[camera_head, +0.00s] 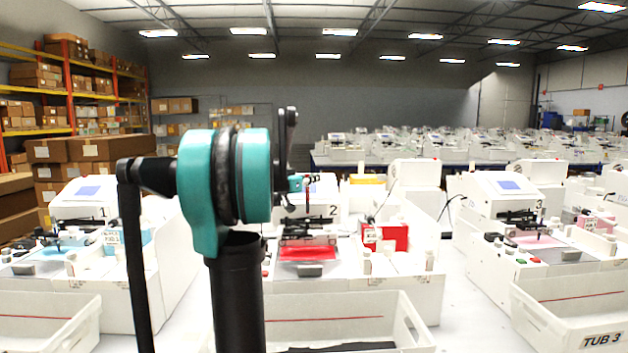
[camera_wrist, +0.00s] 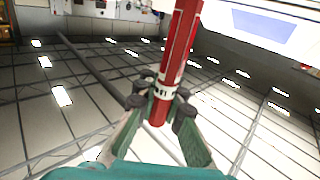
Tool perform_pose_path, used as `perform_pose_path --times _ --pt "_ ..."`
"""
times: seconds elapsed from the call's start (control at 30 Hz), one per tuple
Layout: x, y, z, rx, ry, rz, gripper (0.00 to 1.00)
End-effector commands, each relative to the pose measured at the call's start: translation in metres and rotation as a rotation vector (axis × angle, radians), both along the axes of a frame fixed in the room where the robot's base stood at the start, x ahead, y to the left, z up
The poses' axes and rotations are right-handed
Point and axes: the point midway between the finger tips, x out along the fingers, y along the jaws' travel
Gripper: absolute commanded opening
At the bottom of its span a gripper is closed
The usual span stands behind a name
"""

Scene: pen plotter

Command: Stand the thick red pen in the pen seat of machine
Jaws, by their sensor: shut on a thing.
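The thick red pen (camera_wrist: 178,45) is between the fingers of my gripper (camera_wrist: 160,105) in the wrist view. My gripper is shut on it near one end, around a white band with dark marks. In the head view the pen (camera_head: 308,189) looks small and roughly upright, beside the teal end of my gripper (camera_head: 297,184). It shows in front of the upper part of machine 2 (camera_head: 425,262). Machine 1 (camera_head: 85,205) is at the left and machine 3 (camera_head: 500,205) at the right. I cannot make out a pen seat clearly.
Machine 2 has a red bed (camera_head: 307,254) and a red box (camera_head: 394,238). White tubs stand in front, including tub 3 (camera_head: 560,325) at the right. My arm covers the space between machines 1 and 2. Shelves with cartons (camera_head: 65,75) stand at the left.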

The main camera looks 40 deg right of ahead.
Motion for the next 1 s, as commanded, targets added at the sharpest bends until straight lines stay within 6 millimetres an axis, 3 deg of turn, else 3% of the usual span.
perform_pose_path --times 0.27,1.0 --pt "0.001 0.000 -0.004 0.000 0.000 0.000 0.00" --pt "0.001 0.000 -0.056 0.000 0.000 0.000 0.00"
